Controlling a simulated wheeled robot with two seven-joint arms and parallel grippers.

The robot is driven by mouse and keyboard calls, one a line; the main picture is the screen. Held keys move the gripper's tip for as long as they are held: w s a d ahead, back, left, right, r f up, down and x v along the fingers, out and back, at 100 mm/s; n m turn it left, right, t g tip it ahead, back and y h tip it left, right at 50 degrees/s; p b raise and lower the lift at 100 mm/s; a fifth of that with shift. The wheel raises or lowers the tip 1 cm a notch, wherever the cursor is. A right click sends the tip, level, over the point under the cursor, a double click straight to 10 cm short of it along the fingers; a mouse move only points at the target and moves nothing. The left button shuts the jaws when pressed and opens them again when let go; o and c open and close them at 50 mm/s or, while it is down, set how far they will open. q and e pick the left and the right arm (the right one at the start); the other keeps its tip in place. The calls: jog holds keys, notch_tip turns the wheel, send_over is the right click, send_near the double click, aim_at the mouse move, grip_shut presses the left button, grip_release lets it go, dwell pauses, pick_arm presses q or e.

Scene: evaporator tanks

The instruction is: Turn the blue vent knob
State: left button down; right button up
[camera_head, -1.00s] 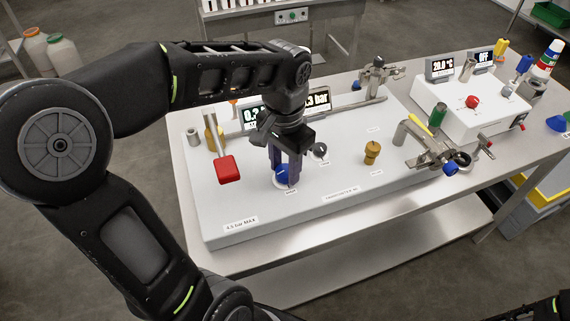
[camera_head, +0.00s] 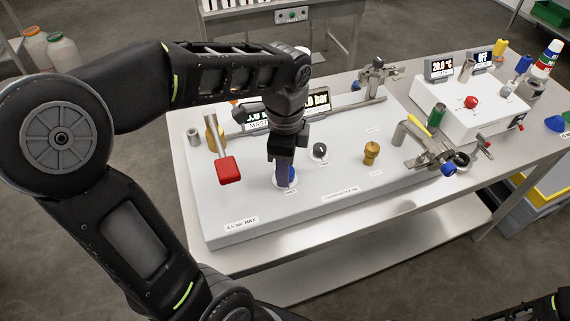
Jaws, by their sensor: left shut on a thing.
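The blue vent knob (camera_head: 293,174) stands on the top of the white panel box (camera_head: 235,205), near its front, on a pale round base. My left gripper (camera_head: 284,178) points straight down over it and is shut on it. The fingers hide most of the knob, so its exact angle cannot be seen. My right gripper is out of view.
A black knob (camera_head: 320,150) stands just right of the gripper, and a brass knob (camera_head: 371,153) further right. A red-handled lever (camera_head: 227,170) is to the left. Display readouts (camera_head: 317,102) stand behind. A clamp fitting (camera_head: 432,152) sits at the right end.

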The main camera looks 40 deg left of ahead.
pick_arm(q)
jog(key=m, duration=0.5)
jog(key=shift+m+p, duration=0.3)
jog(key=shift+m, duration=2.3)
jog(key=c, duration=0.9)
grip_release()
notch_tip(320, 180, up, 8)
jog(key=shift+f, duration=0.1)
